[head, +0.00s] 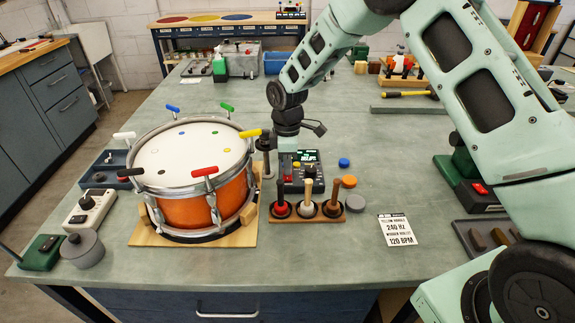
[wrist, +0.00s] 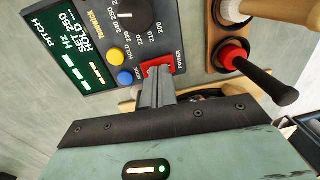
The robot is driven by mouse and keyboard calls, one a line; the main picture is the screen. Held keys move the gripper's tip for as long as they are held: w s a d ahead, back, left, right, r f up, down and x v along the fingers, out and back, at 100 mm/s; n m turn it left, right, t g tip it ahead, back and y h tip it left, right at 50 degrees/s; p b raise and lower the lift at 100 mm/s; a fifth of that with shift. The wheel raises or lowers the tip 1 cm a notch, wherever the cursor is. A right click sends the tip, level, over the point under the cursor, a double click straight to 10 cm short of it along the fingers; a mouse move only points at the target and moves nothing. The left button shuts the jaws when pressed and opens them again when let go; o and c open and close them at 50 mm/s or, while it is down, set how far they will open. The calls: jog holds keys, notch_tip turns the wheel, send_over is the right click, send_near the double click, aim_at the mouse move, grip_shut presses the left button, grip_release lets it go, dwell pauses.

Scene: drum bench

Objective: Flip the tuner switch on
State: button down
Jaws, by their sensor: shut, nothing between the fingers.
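The tuner (head: 312,172) is a dark box on the bench to the right of the drum, partly hidden by my gripper (head: 288,160). In the wrist view the tuner's panel (wrist: 95,18) shows a lit display (wrist: 70,50) with PITCH, HZ and 250, a black knob (wrist: 130,12), a yellow button (wrist: 117,55) and a blue button (wrist: 125,77). The red switch (wrist: 158,66) marked POWER is at the panel's edge. My gripper (wrist: 157,75) is shut and empty, its fingertips over or against the switch. They hide part of it, so contact and the switch's tilt are unclear.
A drum (head: 200,175) with coloured-handled keys on its rim stands left of the tuner. A wooden rack (head: 325,216) with several mallets is close in front of the tuner. A printed card (head: 397,230) lies to the right. Blue (head: 344,162) and orange (head: 348,182) discs sit beside the tuner.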

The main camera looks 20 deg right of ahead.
aim_at(287, 181)
notch_tip(287, 181, up, 14)
jog(key=s, duration=0.1)
jog(key=shift+s+a, duration=0.25)
jog(key=shift+s, duration=0.05)
jog(key=shift+f, duration=0.15)
jog(key=s+a+r+m, duration=0.15)
jog(key=s+a, duration=0.25)
jog(key=s, duration=0.4)
jog(key=s+a+r+m, duration=0.1)
jog(key=s+a+r, duration=0.2)
jog(key=s, duration=0.5)
jog(key=s+d+m+t, duration=0.1)
jog(key=s+m, duration=0.3)
jog(key=s, duration=1.3)
jog(key=shift+s+d+f, duration=0.15)
jog(key=shift+s+d, duration=0.2)
jog(key=shift+d, duration=0.25)
